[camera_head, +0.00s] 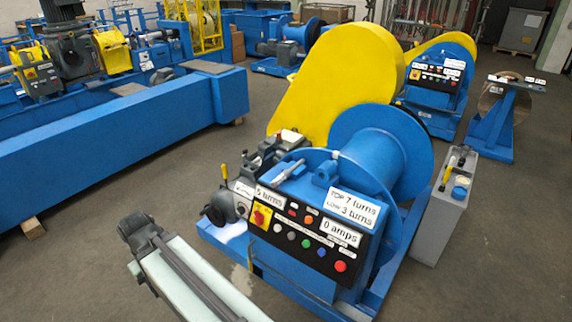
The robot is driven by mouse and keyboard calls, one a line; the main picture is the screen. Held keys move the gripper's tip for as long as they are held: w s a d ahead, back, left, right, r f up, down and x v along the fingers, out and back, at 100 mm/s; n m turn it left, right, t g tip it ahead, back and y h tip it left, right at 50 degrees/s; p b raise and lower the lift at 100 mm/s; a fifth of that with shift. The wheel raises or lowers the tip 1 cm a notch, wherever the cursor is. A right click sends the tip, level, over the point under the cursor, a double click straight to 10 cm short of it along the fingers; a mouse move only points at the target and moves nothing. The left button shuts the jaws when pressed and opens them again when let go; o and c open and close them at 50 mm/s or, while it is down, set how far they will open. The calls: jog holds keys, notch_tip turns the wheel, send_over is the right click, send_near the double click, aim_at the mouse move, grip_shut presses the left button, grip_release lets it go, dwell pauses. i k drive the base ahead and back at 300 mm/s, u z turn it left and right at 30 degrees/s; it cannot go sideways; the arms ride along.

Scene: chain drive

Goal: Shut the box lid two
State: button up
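No box with a clearly visible lid shows, and nothing is marked as box lid two. A grey upright box (437,227) stands on the floor to the right of the blue winch; yellow and blue fittings are on its top, and I cannot tell whether it has a lid. A dark control box (312,242) with coloured buttons and white labels is on the front of the winch; no open lid shows on it.
A blue winch drum (372,155) with a yellow guard (352,72) fills the middle. A long blue beam (100,150) stands at left. Bare floor (110,205) lies between them, and more lies at right.

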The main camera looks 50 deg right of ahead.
aim_at(269, 153)
jog(key=k, duration=0.25)
jog(key=z, duration=1.35)
jog(key=i, duration=0.5)
jog(key=u, duration=0.05)
jog(key=k, duration=0.5)
jog(key=u, duration=0.5)
jog(key=i, duration=0.4)
jog(key=u, duration=0.95)
jog(key=i, duration=3.5)
jog(key=z, duration=1.2)
jog(key=i, duration=0.6)
jog(key=z, duration=0.55)
